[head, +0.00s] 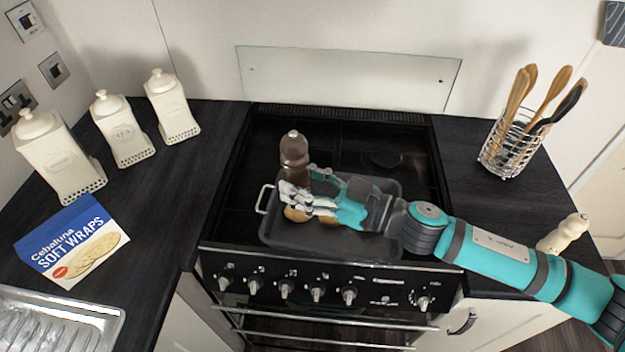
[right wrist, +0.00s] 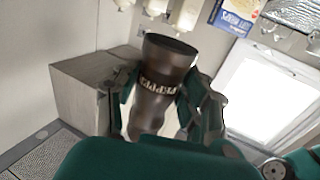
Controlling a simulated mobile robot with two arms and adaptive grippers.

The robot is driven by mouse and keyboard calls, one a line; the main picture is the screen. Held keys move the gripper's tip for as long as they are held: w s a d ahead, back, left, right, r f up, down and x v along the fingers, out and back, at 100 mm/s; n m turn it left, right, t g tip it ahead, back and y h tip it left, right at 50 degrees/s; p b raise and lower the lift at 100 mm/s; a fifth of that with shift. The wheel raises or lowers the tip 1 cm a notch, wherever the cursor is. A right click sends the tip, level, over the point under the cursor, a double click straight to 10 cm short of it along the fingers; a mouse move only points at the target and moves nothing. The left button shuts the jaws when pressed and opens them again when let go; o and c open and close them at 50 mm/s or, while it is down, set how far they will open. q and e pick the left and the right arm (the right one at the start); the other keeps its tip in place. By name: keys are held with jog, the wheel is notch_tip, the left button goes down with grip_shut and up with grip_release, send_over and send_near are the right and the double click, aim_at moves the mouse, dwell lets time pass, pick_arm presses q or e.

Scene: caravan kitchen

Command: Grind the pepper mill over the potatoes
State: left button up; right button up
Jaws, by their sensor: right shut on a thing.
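The dark brown pepper mill (head: 294,152) stands out above the left part of the roasting tray in the head view, its rounded knob at the top. My right gripper (head: 308,190) is shut on the mill's lower body. In the right wrist view the mill (right wrist: 165,75), with pale lettering on a band, sits between the fingers of the right gripper (right wrist: 163,105). Tan potatoes (head: 296,214) show in the dark roasting tray (head: 325,240) below the gripper; the gripper and forearm hide part of the tray. My left gripper is not in view.
The tray sits on the black hob (head: 265,145). Three cream canisters (head: 122,130) and a soft wraps box (head: 72,243) are on the left counter. A wire utensil holder (head: 510,150) and a cream mill-like object (head: 563,233) are on the right counter, near my right arm.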

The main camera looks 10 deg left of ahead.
jog(key=w+d+f+n+g, duration=0.2)
jog(key=w+d+f+g, duration=0.15)
jog(key=w+d, duration=0.4)
jog(key=shift+t+y, duration=0.3)
jog(key=shift+t, duration=0.05)
notch_tip(320, 180, down, 6)
jog(key=b, duration=0.7)
jog(key=shift+w+a+f, duration=0.1)
